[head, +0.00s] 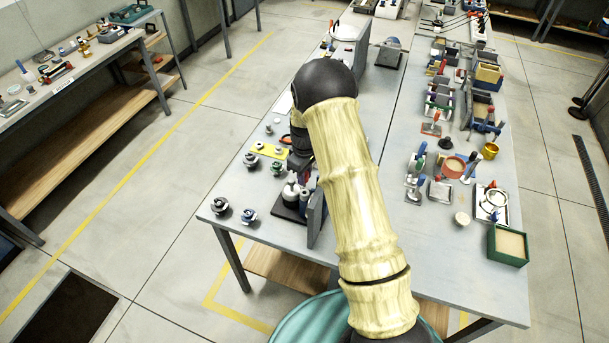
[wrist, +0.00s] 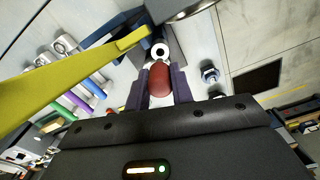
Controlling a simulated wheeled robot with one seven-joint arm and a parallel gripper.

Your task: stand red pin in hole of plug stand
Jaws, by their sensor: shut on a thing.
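In the wrist view my gripper (wrist: 160,88) is shut on the red pin (wrist: 159,78), with one dark finger on each side of it. The pin's rounded red end faces the camera, and its far end is hidden. Just beyond the pin is a white ring with a dark hole (wrist: 160,50), apparently part of the plug stand, over a dark base. I cannot tell whether the pin touches it. In the head view the plug stand (head: 287,212) looks like a dark base with pale posts near the table's front left. My gripper is above or beside it, mostly hidden behind my arm.
A grey upright panel (head: 317,218) stands right beside the stand. A yellow plate (head: 262,147) with small knobs lies behind it. Small metal fittings (head: 219,205) sit toward the left edge. A yellow bar (wrist: 75,82) crosses the wrist view's left side.

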